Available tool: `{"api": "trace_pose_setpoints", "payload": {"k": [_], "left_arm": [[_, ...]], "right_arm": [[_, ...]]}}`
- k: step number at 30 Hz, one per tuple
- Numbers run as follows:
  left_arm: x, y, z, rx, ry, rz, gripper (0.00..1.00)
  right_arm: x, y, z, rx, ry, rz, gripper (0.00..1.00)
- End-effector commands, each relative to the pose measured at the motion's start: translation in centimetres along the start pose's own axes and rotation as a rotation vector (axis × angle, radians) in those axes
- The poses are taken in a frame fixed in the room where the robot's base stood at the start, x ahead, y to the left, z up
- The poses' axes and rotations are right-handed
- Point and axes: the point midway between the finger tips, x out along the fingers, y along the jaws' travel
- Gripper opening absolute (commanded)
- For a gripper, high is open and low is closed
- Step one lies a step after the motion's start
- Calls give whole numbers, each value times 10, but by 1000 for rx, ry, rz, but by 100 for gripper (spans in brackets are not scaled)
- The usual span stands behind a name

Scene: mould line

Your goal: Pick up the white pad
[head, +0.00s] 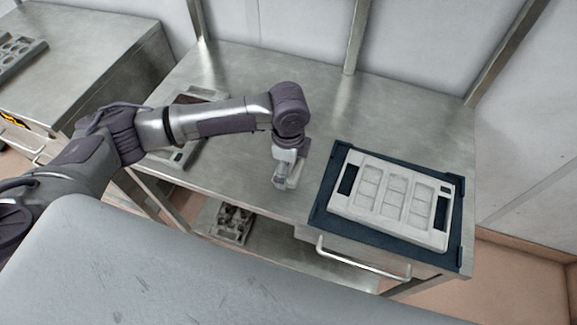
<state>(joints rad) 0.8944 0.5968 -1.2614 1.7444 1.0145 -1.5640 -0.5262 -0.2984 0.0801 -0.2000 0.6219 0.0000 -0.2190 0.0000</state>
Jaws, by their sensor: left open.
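The clearest white flat thing is a white panel (392,202) with several square recesses and a dark slot near each end. It lies on a dark blue tray (322,207) on the right part of the metal table. I cannot tell whether this panel or a smaller piece is the white pad. My left gripper (287,184) is over the table's front middle, left of the blue tray and apart from it, pointing down. It is open, with nothing seen between its fingers, which are small and partly hidden. My right gripper is out of view.
The metal table (318,84) is bare at the back and middle. A flat item lies partly hidden behind my left arm. A grey mould (233,222) sits on the lower shelf. Another metal table (85,58) stands at left. A handle (360,262) juts from the front.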

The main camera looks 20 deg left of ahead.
Motion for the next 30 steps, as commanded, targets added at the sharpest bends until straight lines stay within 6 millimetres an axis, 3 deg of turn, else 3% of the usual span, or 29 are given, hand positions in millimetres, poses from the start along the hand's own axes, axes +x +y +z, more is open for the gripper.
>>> {"api": "trace_pose_setpoints", "payload": {"k": [3, 12, 23, 30], "left_arm": [[0, 0, 0, 0, 0, 0, 98], [0, 0, 0, 1, 0, 1, 49], [-5, 0, 0, 1, 1, 1, 48], [-39, -1, -1, 2, 2, -4, 48]], "right_arm": [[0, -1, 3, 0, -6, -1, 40], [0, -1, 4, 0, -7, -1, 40], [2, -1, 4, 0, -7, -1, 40], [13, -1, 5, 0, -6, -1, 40]]}}
